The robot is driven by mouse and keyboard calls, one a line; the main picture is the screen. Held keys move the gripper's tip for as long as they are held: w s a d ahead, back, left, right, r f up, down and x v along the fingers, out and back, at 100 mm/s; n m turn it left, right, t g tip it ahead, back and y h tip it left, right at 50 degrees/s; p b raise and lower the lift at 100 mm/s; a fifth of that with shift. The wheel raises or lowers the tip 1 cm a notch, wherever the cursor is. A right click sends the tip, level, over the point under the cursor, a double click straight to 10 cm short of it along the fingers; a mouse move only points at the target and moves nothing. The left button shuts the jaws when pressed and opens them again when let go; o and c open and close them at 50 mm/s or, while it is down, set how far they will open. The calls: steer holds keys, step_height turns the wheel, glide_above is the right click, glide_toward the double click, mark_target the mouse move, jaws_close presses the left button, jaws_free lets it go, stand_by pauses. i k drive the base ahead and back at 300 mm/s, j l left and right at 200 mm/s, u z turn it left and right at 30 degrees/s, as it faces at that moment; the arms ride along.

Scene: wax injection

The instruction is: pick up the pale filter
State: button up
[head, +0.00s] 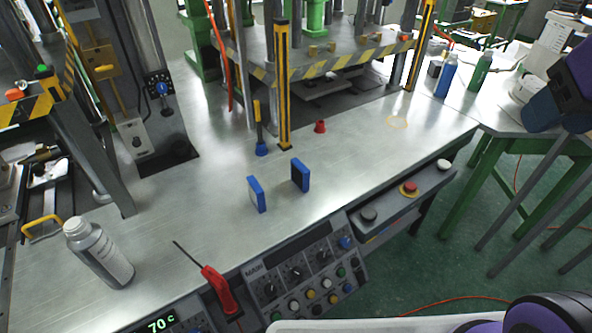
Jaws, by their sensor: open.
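Two small upright blue-framed blocks stand on the steel bench top (215,215), near its middle. The left block shows a pale grey-white face inside its blue edge, so it looks like the pale filter (257,195). The other, a dark-faced filter (300,175), stands a short way to its right and slightly farther back. The two are apart, with bare metal between them. Purple parts of my arm show at the right edge and bottom right, well away from both filters. My gripper's fingers are not in view.
A grey bottle (100,255) and a red-handled screwdriver (218,288) are at the front left. A yellow-black post (283,90), a blue-based tool (260,135) and a red cone (320,126) stand behind the filters. The control panel (305,270) is in front.

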mark_target(257, 194)
steer(key=i+l+u, duration=0.1)
steer(key=u, duration=0.3)
steer(key=i+l+u, duration=0.1)
steer(key=u, duration=0.25)
steer(key=l+u, duration=0.2)
steer(key=u, duration=0.2)
steer(key=i, duration=0.05)
